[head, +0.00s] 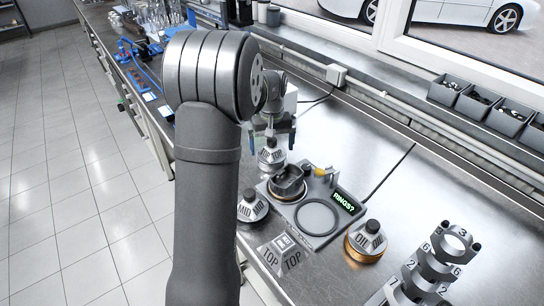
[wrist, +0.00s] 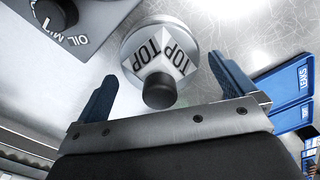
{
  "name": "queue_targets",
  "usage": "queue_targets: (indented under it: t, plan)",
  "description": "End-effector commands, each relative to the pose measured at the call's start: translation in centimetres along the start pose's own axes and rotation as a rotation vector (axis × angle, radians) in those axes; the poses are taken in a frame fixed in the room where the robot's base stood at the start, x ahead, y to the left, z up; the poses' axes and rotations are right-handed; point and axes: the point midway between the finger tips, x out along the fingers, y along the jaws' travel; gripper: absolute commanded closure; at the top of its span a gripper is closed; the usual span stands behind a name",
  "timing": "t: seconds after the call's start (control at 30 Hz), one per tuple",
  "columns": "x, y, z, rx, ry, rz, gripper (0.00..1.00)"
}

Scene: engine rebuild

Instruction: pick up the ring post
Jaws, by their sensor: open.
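Three labelled ring posts with dark knobs stand on the steel bench. The TOP post (head: 271,157) is behind the grey fixture, the MID post (head: 252,208) at its left, and the OIL post (head: 368,239), with a copper-coloured base, at its right. My gripper (head: 277,136) is over the TOP post, jaws apart. In the wrist view, the TOP post (wrist: 154,48) has a round metallic base and a black knob. The knob lies in the gap between my blue fingers (wrist: 163,78), with space on both sides. I see no contact.
The fixture (head: 338,235) holds a dark piston (head: 288,182), a flat ring (head: 317,219) and a display reading "RINGS?" (head: 346,201). A crankshaft (head: 430,265) stands front right. Grey bins (head: 480,105) line the window ledge. A blue tray marked LEAKS (wrist: 290,85) lies right in the wrist view.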

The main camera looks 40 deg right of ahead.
Motion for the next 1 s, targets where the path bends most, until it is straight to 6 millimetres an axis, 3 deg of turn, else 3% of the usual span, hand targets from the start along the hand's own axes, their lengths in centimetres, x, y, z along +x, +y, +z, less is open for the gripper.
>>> queue_targets:
  t: [0.1,0.33,0.6,0.83,1.0]
  plan:
    - [1.0,0.0,0.1,0.0,-0.001,0.0,0.0]
    - [1.1,0.0,0.0,0.0,0.001,0.0,0.0]
    - [1.0,0.0,0.0,0.0,0.002,0.001,0.46]
    - [0.8,0.1,0.0,0.0,0.002,0.001,0.46]
    - [-1.5,0.1,-0.1,0.001,0.005,0.002,0.46]
